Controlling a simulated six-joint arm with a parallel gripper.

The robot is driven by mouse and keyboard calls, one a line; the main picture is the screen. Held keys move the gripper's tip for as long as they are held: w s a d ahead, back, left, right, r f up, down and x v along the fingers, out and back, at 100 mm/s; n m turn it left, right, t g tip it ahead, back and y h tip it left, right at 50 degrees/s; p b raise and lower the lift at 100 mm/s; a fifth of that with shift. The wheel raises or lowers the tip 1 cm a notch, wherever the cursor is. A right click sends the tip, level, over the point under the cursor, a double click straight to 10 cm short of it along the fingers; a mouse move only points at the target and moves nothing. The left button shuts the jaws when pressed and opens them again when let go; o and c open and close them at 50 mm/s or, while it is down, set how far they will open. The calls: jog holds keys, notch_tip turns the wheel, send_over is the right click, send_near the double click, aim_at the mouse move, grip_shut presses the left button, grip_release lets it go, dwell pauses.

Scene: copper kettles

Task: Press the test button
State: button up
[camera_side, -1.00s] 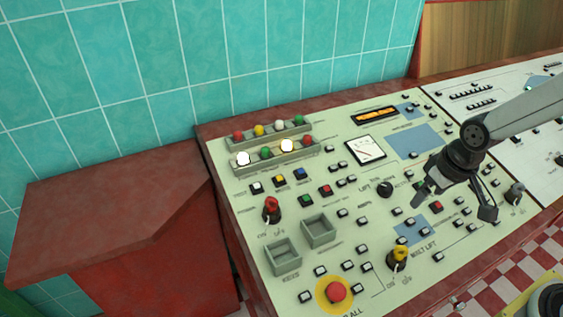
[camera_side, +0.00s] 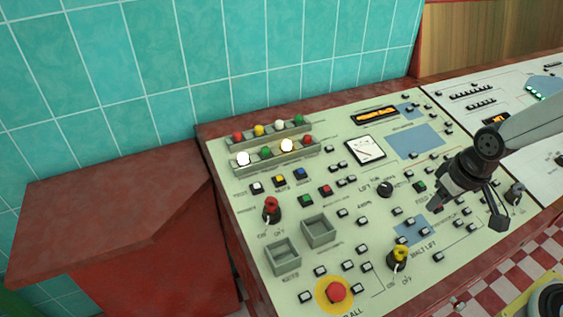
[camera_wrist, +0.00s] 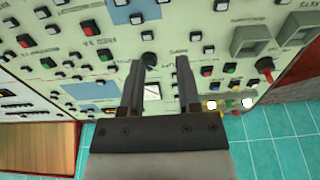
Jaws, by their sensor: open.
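The test button (camera_side: 257,188) is a small white square button beside the printed word TEST, at the left end of a short row on the control panel (camera_side: 345,235) in the side view. A yellow button (camera_side: 279,181) and a blue button (camera_side: 301,174) stand to its right. My gripper (camera_side: 465,208) is over the right part of the panel, far from the test button. It is open and empty, and its two fingers (camera_wrist: 161,62) are spread apart in the wrist view.
Two rows of coloured lamps (camera_side: 270,140) stand behind the button row, with two white ones lit. A red key switch (camera_side: 271,207) and grey open trays (camera_side: 319,231) stand in front of it. A teal tiled wall (camera_side: 200,60) rises behind the panel.

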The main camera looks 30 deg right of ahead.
grip_shut()
dwell(1.4)
